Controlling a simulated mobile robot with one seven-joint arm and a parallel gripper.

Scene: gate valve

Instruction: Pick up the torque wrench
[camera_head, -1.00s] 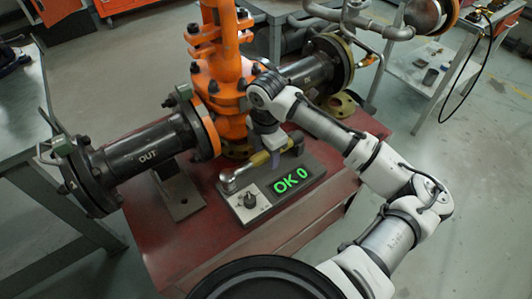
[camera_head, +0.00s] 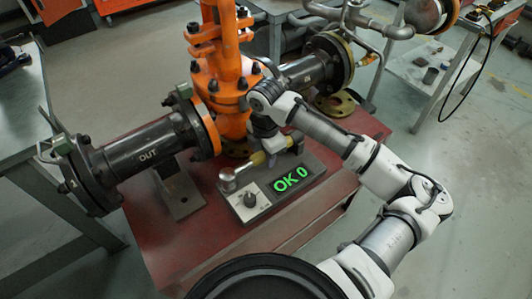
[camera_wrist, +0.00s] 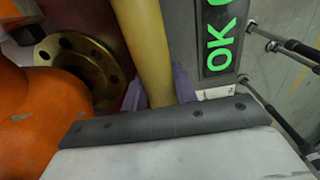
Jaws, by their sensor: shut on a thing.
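The torque wrench has a silver head (camera_head: 228,179) and a yellow handle (camera_head: 257,160). In the head view it lies along the back side of the grey tester box (camera_head: 285,207), whose green display reads "OK 0". My gripper (camera_head: 270,147) is at the handle, with its fingers largely hidden there by my wrist. In the wrist view the yellow handle (camera_wrist: 146,45) runs between the two purple fingers of my gripper (camera_wrist: 158,90), which is shut on it. The wrench head is out of the wrist view. I cannot tell whether the wrench is clear of the box.
The orange gate valve (camera_head: 222,65) stands just behind my gripper, with the black "OUT" pipe (camera_head: 147,153) to its left. A brass flange (camera_wrist: 85,70) lies close to the fingers. The red table top (camera_head: 190,235) is bare in front of the box.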

